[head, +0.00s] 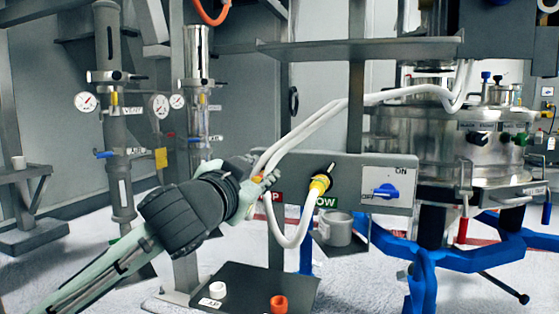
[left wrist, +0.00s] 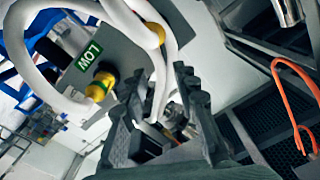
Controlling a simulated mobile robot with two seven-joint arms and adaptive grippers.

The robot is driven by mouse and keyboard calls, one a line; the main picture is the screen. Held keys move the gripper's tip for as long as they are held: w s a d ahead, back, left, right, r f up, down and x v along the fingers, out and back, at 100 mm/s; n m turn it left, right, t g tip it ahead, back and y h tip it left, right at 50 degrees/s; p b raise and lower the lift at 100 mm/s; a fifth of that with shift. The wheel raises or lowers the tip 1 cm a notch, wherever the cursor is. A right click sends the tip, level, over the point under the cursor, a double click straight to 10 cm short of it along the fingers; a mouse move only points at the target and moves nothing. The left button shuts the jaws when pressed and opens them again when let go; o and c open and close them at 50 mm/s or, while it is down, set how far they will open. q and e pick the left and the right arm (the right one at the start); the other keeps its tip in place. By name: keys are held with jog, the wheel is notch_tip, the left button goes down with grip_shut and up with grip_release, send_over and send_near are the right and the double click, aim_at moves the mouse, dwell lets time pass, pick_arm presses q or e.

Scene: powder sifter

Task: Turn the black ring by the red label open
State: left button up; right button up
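The red label (head: 272,196) is partly covered in the head view, on the grey panel (head: 345,170). My left gripper (head: 256,178) reaches in from the left, its fingertips at the yellow fitting of the hose beside that label. The black ring there cannot be made out; gripper and hoses cover that spot. In the left wrist view my left gripper (left wrist: 158,80) has its two fingers apart, with a white hose (left wrist: 158,75) running between or just past them. A yellow fitting (left wrist: 154,34) shows beyond the tips. Whether a finger touches anything is unclear. My right gripper is out of view.
A second yellow fitting (head: 319,184) with a black part stands by the green LOW label (head: 327,202). A blue ON/OFF knob (head: 386,191) is right of it. White hoses (head: 310,128) loop before the panel. A metal cup (head: 336,229) stands below.

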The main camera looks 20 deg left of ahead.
aim_at(276, 161)
pick_arm(q)
jog(key=shift+w+d+r, duration=0.1)
jog(key=shift+w, duration=3.4)
grip_shut()
